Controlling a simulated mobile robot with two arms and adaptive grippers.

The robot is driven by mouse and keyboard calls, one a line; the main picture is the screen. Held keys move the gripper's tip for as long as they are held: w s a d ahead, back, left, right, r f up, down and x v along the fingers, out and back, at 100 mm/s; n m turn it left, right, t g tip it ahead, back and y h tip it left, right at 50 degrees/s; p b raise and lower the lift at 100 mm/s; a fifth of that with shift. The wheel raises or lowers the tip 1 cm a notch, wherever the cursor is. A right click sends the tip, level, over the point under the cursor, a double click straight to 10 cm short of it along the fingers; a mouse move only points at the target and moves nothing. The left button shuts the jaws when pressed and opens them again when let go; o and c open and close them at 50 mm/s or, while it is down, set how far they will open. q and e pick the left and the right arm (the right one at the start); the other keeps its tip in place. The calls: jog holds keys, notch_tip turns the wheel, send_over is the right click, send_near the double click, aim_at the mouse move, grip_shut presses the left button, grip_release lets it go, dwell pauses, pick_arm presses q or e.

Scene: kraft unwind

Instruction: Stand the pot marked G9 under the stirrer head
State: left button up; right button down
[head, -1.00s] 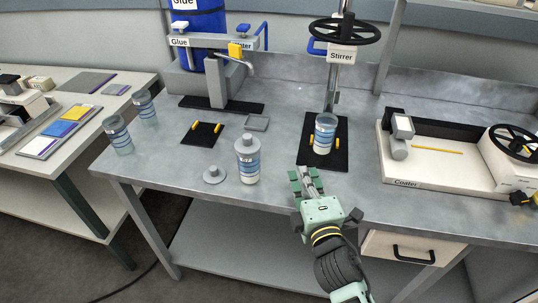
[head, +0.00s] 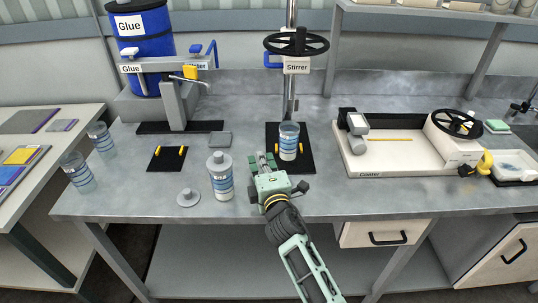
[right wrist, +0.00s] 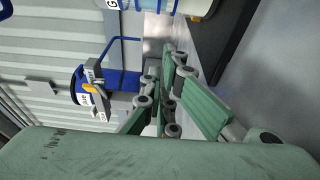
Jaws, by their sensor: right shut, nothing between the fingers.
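A clear pot with blue bands (head: 289,143) stands upright on the black pad (head: 272,132) at the foot of the stirrer (head: 297,67), below its handwheel. Its marking is too small to read in the head view. Part of a pot (right wrist: 182,5) shows at the top edge of the right wrist view. My right gripper (head: 262,163) is shut and empty, just left and in front of the pot, apart from it. Its fingers also show in the right wrist view (right wrist: 185,85). My left gripper is out of view.
A grey-lidded bottle (head: 221,178) and a grey disc (head: 188,197) stand left of my right gripper. Two clear pots (head: 78,172) are at the bench's left end. The glue stand (head: 175,100) is behind; the coater (head: 400,148) is right.

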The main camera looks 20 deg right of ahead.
aim_at(289, 142)
jog(key=shift+d+r, duration=0.1)
jog(key=shift+d, duration=1.2)
jog(key=shift+w, duration=0.15)
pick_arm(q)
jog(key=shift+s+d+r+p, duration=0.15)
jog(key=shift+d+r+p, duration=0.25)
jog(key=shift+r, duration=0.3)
pick_arm(e)
jog(key=shift+w+d, duration=0.15)
jog(key=shift+d, duration=0.85)
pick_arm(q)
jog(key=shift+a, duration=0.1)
